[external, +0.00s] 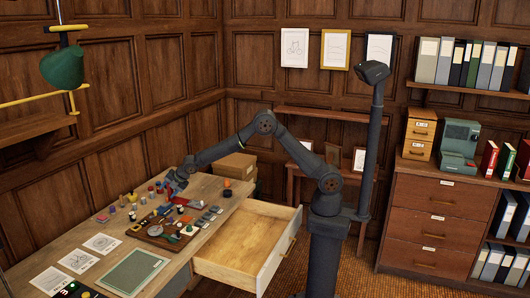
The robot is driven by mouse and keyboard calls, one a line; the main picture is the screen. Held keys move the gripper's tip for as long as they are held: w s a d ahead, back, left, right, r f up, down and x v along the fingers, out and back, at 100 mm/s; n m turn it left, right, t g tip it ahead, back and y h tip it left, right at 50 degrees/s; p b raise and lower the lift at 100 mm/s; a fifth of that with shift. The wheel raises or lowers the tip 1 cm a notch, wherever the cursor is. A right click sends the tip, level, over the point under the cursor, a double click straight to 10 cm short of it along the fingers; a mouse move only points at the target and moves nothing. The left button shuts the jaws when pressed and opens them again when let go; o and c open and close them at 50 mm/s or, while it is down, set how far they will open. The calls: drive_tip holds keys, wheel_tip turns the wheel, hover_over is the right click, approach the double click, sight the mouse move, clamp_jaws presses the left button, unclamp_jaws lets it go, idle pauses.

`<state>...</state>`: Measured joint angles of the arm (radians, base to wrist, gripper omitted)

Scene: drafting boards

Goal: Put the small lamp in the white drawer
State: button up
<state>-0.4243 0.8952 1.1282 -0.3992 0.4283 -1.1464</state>
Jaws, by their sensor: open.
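The white drawer (224,274) is pulled out from the desk's right side. Its pale wooden inside looks empty. My gripper (172,191) is at the far part of the desk, low over a crowd of small items. It is open, but its fingertips are small and partly lost among these items, so I cannot tell whether they touch anything. I cannot pick out the small lamp for certain among the small things on the desk.
The desk (205,187) carries a dark wooden board (147,233) with several small coloured items, a green mat (132,272) and paper sheets (78,261). Cardboard boxes (237,166) stand behind the desk. A green hanging lamp (62,68) is at the upper left. The space above the drawer is clear.

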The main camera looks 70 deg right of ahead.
drive_tip(key=w+a+r+m+y, duration=0.2)
drive_tip(key=w+r+m+y, duration=0.3)
drive_tip(key=m, duration=0.7)
drive_tip(key=y, duration=0.2)
approach(133, 213)
drive_tip(key=w+a, duration=0.1)
drive_tip(key=w+a+f, duration=0.1)
drive_tip(key=shift+a, duration=0.35)
drive_tip(key=shift+w+a+f, duration=0.35)
drive_tip(key=shift+w+f, duration=0.05)
drive_tip(key=shift+f, duration=0.15)
drive_tip(key=shift+w+a+f, duration=0.3)
drive_tip(key=shift+w+f, duration=0.15)
drive_tip(key=shift+f, duration=0.15)
drive_tip(key=shift+x, duration=1.05)
